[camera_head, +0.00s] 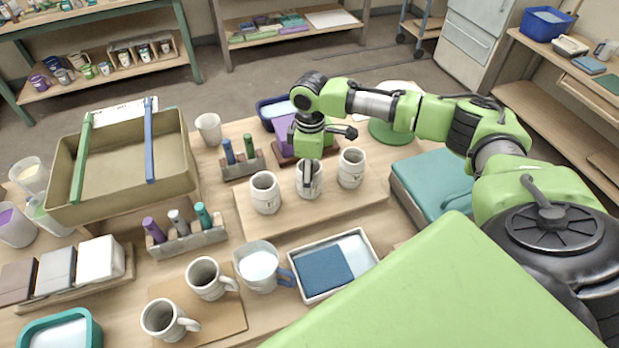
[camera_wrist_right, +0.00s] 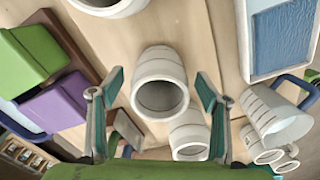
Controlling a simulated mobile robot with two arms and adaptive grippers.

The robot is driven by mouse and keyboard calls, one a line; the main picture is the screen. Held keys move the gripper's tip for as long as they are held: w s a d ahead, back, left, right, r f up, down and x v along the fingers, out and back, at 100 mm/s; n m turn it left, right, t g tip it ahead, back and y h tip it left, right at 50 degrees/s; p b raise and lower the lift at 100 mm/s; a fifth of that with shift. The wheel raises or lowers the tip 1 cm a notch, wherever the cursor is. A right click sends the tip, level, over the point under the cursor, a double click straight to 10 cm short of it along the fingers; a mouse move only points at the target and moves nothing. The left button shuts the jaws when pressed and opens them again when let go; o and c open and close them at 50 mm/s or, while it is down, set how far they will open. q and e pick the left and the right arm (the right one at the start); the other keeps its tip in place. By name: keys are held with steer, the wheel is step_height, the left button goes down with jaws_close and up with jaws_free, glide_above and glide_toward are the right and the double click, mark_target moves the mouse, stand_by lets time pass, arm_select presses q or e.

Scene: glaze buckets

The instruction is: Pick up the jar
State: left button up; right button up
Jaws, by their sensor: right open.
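Three whitish, ribbed, open-topped jars stand upright in a row on a wooden board (camera_head: 280,222): a left jar (camera_head: 265,195), a middle jar (camera_head: 317,183) and a right jar (camera_head: 351,168). My right gripper (camera_head: 309,177) points down at the middle jar, one finger showing in front of it. In the right wrist view the open fingers (camera_wrist_right: 160,88) stand either side of the middle jar (camera_wrist_right: 156,64), with a gap on each side. Its dark mouth faces the camera. A second jar (camera_wrist_right: 188,137) shows below it and a third (camera_wrist_right: 108,3) is cut off at the top.
A tray with a blue block (camera_head: 324,269), a white measuring jug (camera_head: 259,267) and two mugs (camera_head: 207,277) stand in front of the board. Tool racks (camera_head: 187,240) and a large tan basin (camera_head: 122,195) are to the left. A teal-topped box (camera_head: 437,180) is to the right.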

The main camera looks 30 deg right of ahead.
steer(key=shift+f, duration=0.1)
steer(key=c, duration=1.4)
steer(key=shift+c, duration=0.2)
steer(key=shift+w, duration=0.1)
